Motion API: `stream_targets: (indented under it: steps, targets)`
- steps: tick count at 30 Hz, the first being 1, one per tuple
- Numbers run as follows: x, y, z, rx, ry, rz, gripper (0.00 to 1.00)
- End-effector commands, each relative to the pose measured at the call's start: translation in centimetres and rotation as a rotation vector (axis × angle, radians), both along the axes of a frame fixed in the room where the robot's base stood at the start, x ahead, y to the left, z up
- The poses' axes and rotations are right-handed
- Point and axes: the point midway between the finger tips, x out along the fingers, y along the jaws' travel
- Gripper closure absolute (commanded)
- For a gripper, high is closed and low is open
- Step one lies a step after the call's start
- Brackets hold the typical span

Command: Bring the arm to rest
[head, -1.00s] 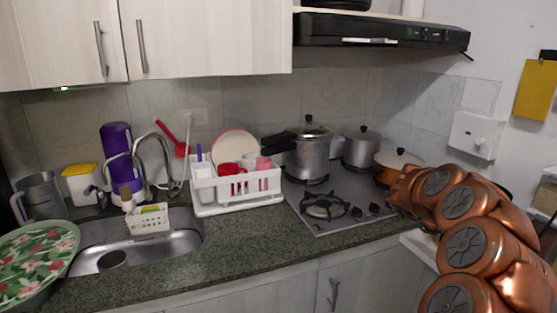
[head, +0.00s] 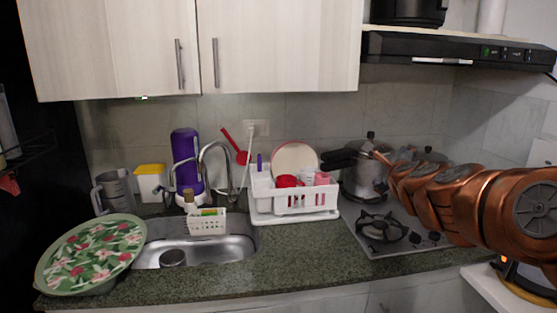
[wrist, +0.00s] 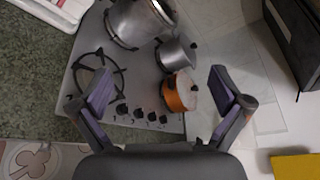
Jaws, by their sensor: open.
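My gripper (wrist: 162,98) is open in the wrist view, with its two purple-padded fingers wide apart and nothing between them in its grasp. It faces down over the stove (wrist: 145,75) from above. An orange pot (wrist: 178,95) and a small steel pot (wrist: 176,55) show beyond and between the fingers. In the head view my copper-coloured arm reaches in from the right, in front of the stove (head: 400,240). The gripper itself cannot be made out in the head view.
A pressure cooker (head: 365,182) stands at the back of the stove. A white dish rack (head: 293,204) is left of it, then the sink (head: 200,250) and a floral tray (head: 95,252). The black range hood (head: 455,50) hangs above. The front counter is clear.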

Motion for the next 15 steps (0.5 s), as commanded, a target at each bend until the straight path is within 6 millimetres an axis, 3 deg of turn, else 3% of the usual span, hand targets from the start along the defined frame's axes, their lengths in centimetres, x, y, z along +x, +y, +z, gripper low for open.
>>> stream_targets:
  steps: [1,3,7,12,15]
  targets:
    - [-0.7,2.9,0.0,-0.079,0.039,0.100,0.00]
    - [-2.0,6.8,-0.9,-0.195,0.104,0.247,0.00]
    - [-5.6,13.0,-3.8,-0.413,0.228,0.516,0.00]
    - [-12.5,18.4,-8.7,-0.688,0.391,0.859,0.00]
    - [-17.5,20.0,-11.8,-0.839,0.489,1.059,0.00]
